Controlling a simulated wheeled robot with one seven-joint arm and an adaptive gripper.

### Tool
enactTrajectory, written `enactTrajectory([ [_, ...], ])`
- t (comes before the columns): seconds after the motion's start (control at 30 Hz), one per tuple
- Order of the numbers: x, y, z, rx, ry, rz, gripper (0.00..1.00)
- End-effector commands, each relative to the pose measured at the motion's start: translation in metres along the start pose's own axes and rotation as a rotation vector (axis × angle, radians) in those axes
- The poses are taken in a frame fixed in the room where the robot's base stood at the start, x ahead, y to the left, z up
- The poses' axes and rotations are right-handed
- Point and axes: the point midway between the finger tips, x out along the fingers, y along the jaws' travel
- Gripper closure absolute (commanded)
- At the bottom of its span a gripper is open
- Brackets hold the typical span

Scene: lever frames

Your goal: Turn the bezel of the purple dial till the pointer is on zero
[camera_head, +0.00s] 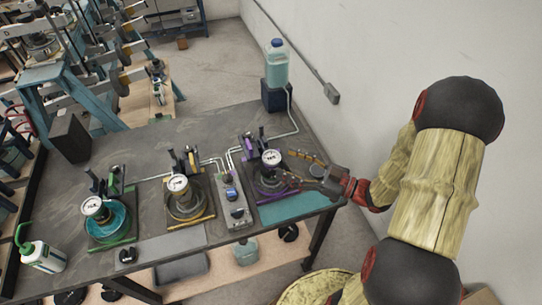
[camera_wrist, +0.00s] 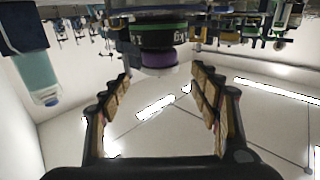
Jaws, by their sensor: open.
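The purple dial (camera_head: 271,157) is a round white-faced gauge on the rightmost stand of the bench. In the wrist view, which looks upside down, its purple bezel (camera_wrist: 160,58) shows side-on beside a black body with a green stripe. My gripper (camera_head: 288,166) is open, just right of this dial, with its fingers reaching left toward it. In the wrist view my gripper (camera_wrist: 161,75) has one finger on each side of the picture, and the bezel appears between the tips. I see no contact. The pointer is too small to read in the head view, and the face is hidden in the wrist view.
Two other dials, one middle (camera_head: 178,184) and one left (camera_head: 92,206), stand on the same bench (camera_head: 150,180). A control box (camera_head: 233,205) sits left of the purple dial's stand. A teal bottle (camera_head: 277,65) stands behind, near the wall (camera_head: 330,50). A white bottle (camera_head: 42,256) stands front left.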

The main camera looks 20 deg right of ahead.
Motion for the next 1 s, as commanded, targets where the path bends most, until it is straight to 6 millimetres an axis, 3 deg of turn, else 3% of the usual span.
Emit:
enactTrajectory([
  [0.2,0.032,-0.002,0.001,-0.001,-0.001,-0.005,0.38],
  [0.43,0.057,-0.001,0.001,-0.001,-0.002,-0.002,0.38],
  [0.87,0.064,0.0,0.0,-0.001,-0.002,0.001,0.38],
  [1.0,0.064,0.0,0.0,-0.001,-0.002,0.001,0.46],
])
